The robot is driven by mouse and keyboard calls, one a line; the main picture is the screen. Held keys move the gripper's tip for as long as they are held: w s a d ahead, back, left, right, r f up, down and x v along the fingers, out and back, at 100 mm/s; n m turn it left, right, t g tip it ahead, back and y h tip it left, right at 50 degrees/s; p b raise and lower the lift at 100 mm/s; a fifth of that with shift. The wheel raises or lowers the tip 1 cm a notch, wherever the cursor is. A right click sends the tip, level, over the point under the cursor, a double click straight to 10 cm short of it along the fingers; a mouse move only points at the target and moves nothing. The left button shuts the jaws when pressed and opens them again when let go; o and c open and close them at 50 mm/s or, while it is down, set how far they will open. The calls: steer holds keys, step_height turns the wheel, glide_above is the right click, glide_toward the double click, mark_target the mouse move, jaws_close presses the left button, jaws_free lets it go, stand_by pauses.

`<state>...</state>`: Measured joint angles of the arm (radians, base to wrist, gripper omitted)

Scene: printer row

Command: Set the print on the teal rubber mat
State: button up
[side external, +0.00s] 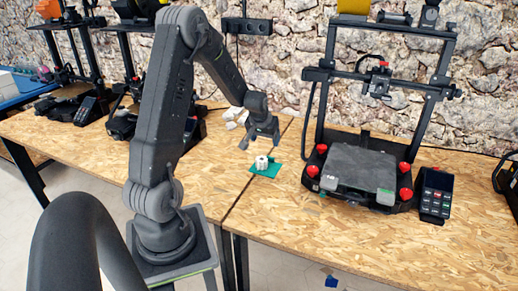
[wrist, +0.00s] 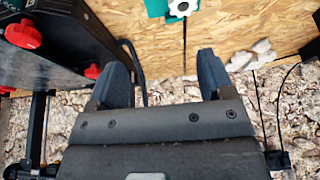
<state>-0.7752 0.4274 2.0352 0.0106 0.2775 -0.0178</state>
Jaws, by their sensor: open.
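The print (side external: 262,162) is a small white knobbed piece. It sits on the teal rubber mat (side external: 270,173), which lies flat on the wooden table. In the wrist view the print (wrist: 180,7) shows at the top edge, partly cut off, with the teal mat (wrist: 155,9) around it. My gripper (side external: 265,141) is above and behind the mat, apart from the print. In the wrist view my gripper (wrist: 166,75) has its two dark fingers spread wide with nothing between them.
A black printer (side external: 365,170) with red knobs stands right of the mat, its control box (side external: 435,193) beside it. Pale lumps (side external: 235,117) lie at the back near the stone wall (side external: 290,60). A seam (side external: 238,195) between tables runs close to the mat. Bare table lies in front.

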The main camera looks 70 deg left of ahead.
steer(key=s+d+r+m+t+h, duration=0.1)
steer(key=d+r+m, duration=0.1)
steer(key=d+r, duration=0.6)
steer(key=s+d+r+m+t, duration=0.15)
steer(key=d+r, duration=0.35)
steer(key=d, duration=0.6)
steer(key=s+d+r+m+h, duration=0.1)
steer(key=s+d+r+m, duration=0.1)
steer(key=s+d, duration=0.4)
steer(key=s+d+r+m+h, duration=0.1)
steer(key=s+d+r+m, duration=0.2)
steer(key=s+d, duration=0.3)
steer(key=shift+s+d+r, duration=0.15)
steer(key=shift+s+d, duration=0.15)
steer(key=shift+d, duration=0.6)
